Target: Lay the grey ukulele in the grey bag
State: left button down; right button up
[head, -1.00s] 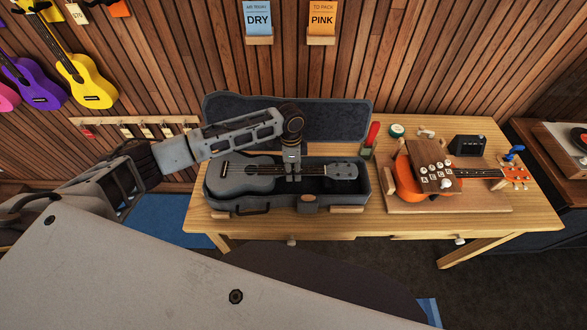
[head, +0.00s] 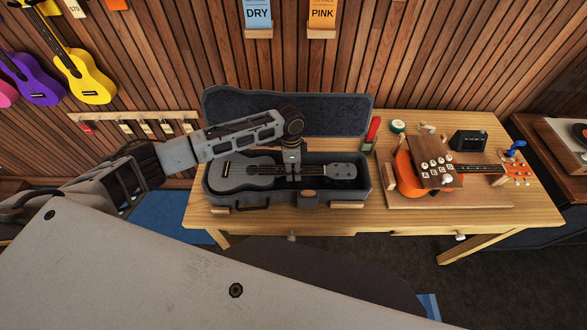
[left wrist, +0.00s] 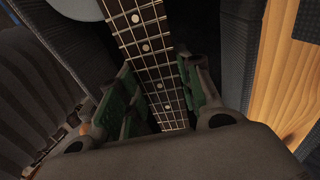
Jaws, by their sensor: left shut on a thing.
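The grey ukulele (head: 246,172) lies lengthwise inside the open grey bag (head: 243,115), body to the left and headstock to the right. The bag is a stiff case on the table, its lid raised at the back. My left gripper (head: 293,172) reaches down into the bag and is shut on the ukulele's neck. In the left wrist view the gripper's green-lined fingers (left wrist: 160,98) stand on either side of the fretted neck (left wrist: 151,50). Whether the ukulele touches the bag's floor is hidden. My right gripper is not in view.
An orange ukulele (head: 408,180) lies on a wooden board (head: 470,197) to the right of the bag. A red-handled tool (head: 373,131), a green-white roll (head: 398,127) and a black box (head: 468,141) stand behind. The table front (head: 400,221) is clear.

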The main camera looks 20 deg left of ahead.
pick_arm(q)
jog(key=shift+f, duration=0.1)
dwell(0.3)
jog(key=c, duration=0.9)
grip_release()
jog(key=shift+r+p, duration=1)
jog(key=shift+p, duration=0.2)
jog(key=shift+r, duration=0.45)
jog(key=shift+r, duration=0.7)
jog(key=shift+r, duration=0.15)
